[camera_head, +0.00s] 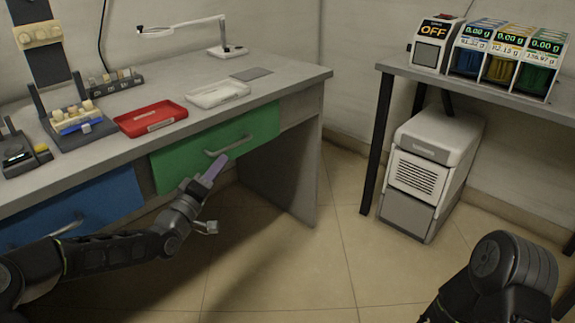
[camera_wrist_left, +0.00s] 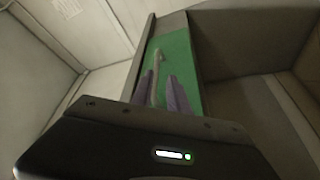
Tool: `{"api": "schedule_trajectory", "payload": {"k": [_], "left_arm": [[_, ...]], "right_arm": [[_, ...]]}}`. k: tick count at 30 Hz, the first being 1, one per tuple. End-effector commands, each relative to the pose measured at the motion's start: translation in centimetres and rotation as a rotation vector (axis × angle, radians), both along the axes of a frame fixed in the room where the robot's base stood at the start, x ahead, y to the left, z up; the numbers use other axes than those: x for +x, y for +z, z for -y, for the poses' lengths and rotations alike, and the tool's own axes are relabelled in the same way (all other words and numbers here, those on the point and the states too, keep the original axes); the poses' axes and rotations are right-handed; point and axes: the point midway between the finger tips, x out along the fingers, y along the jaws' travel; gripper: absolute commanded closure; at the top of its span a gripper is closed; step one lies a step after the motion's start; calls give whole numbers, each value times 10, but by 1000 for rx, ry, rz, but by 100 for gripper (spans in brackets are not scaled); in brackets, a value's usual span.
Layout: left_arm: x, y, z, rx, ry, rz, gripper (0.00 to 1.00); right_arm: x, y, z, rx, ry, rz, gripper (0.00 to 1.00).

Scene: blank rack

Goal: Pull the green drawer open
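The green drawer (camera_head: 190,158) is set under the grey desk, and its front looks flush with the desk. Its metal bar handle (camera_head: 232,145) runs across the front. My left gripper (camera_head: 214,168) is just in front of the drawer, near the left end of the handle. In the left wrist view the two purple-grey fingers (camera_wrist_left: 163,92) are apart, and the handle (camera_wrist_left: 155,72) runs up between them against the green front (camera_wrist_left: 175,48). I cannot tell whether the fingers touch it. Part of my right arm shows at lower right in the head view; its gripper is out of view.
A blue drawer (camera_head: 85,212) is left of the green one. A red tray (camera_head: 150,118), a white tray (camera_head: 217,94) and a desk lamp (camera_head: 228,50) stand on the desk. A white cabinet unit (camera_head: 432,165) stands under the right table. The floor before the drawer is clear.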

Motion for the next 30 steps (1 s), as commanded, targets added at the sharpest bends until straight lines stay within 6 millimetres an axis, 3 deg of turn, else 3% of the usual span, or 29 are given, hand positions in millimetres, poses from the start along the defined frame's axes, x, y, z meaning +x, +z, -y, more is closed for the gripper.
{"api": "schedule_trajectory", "payload": {"k": [3, 16, 30], "left_arm": [[1, 4, -7, -6, 6, 25, 80], [7, 6, -4, -7, 4, 25, 80], [65, 19, 18, -7, 3, 25, 80]], "right_arm": [[1, -7, 0, 0, 0, 2, 64], [1, -7, 0, 0, 0, 2, 64], [3, -24, 0, -2, -4, 9, 64]]}}
